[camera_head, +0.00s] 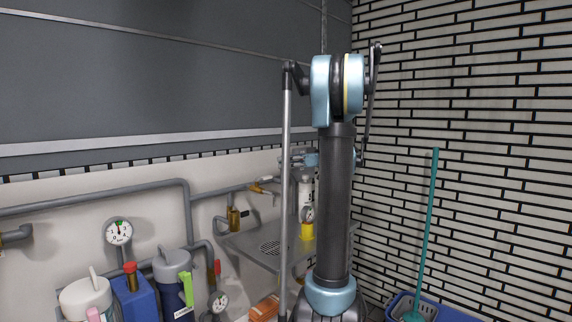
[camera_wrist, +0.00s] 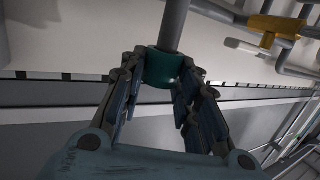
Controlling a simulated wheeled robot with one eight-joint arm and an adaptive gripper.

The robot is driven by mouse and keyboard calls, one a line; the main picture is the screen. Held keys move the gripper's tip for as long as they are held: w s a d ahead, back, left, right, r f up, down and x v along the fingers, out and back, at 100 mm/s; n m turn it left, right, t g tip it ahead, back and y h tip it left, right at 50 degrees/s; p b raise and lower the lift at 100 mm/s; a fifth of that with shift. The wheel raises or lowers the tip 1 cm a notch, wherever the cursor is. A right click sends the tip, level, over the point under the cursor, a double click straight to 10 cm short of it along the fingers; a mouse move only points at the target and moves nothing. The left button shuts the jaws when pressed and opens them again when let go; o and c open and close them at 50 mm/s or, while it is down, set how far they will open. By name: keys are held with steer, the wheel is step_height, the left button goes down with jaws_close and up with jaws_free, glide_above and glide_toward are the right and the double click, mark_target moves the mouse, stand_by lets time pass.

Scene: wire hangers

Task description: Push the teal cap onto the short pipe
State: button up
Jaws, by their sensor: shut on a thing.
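The teal cap (camera_wrist: 158,66) is between my fingertips in the wrist view. My gripper (camera_wrist: 162,75) is shut on it, one finger on each side. A grey pipe (camera_wrist: 173,24) comes down from the top of the wrist view and meets the cap's upper rim. The cap and pipe look roughly in line. I cannot tell how far the pipe sits inside the cap, as the rim and fingers cover the joint. In the head view my arm hides the cap, and I cannot make out the fingertips there.
A yellow-handled valve (camera_wrist: 273,24) and pipes are at upper right in the wrist view. In the head view, a metal sink (camera_head: 262,243) stands behind my arm. Gauges, a white jug (camera_head: 88,300) and a blue container (camera_head: 133,298) are at left, a teal-handled mop (camera_head: 428,225) at right.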

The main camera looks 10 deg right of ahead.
steer(key=shift+f, duration=0.95)
steer(key=o, duration=0.9)
steer(key=v, duration=1.2)
steer(key=shift+w+f, duration=0.1)
